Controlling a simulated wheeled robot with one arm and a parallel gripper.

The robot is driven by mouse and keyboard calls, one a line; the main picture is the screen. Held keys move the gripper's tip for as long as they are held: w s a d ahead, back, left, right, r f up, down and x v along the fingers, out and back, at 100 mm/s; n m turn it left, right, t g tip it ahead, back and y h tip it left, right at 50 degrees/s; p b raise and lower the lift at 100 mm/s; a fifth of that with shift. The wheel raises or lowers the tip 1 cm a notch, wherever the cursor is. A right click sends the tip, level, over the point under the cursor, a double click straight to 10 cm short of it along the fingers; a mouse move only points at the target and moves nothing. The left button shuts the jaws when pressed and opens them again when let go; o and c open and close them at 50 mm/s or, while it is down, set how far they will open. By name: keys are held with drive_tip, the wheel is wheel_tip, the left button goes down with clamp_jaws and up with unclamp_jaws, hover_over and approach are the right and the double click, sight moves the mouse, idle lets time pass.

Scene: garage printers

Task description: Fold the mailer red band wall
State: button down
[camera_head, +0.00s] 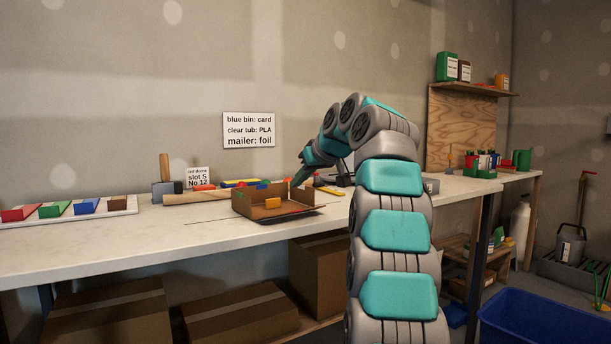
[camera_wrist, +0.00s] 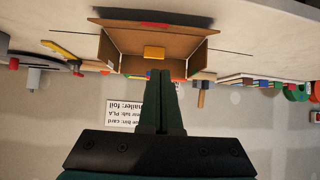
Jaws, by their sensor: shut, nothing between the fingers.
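The mailer (camera_head: 245,203) is a brown cardboard box, open at the top, on the workbench. In the wrist view, which is upside down, its side walls stand up. One long wall (camera_wrist: 115,30) leans outward at the top of the picture and carries a red band (camera_wrist: 155,25). A small orange-yellow block (camera_head: 272,203) shows at the mailer; it also shows in the wrist view (camera_wrist: 154,52). My gripper (camera_wrist: 159,73) is shut and empty, its fingertips close to the mailer's near edge in that view. I cannot tell whether they touch it. In the head view the gripper is small beside the mailer.
A wall sign (camera_head: 249,130) hangs behind. Small coloured items crowd behind the mailer. The bench front left of the mailer is clear.

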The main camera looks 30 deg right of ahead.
sight(293, 212)
drive_tip(key=x, duration=0.3)
drive_tip(key=shift+w+f, duration=0.25)
drive_tip(key=shift+f, duration=0.3)
drive_tip(key=shift+s+f+b, duration=0.35)
drive_tip(key=shift+f, duration=0.2)
drive_tip(key=shift+s+f, duration=0.15)
drive_tip(key=shift+f, duration=0.35)
drive_tip(key=shift+s+f, duration=0.2)
drive_tip(key=shift+f, duration=0.25)
drive_tip(key=shift+f+b, duration=0.15)
drive_tip(key=shift+b, duration=0.25)
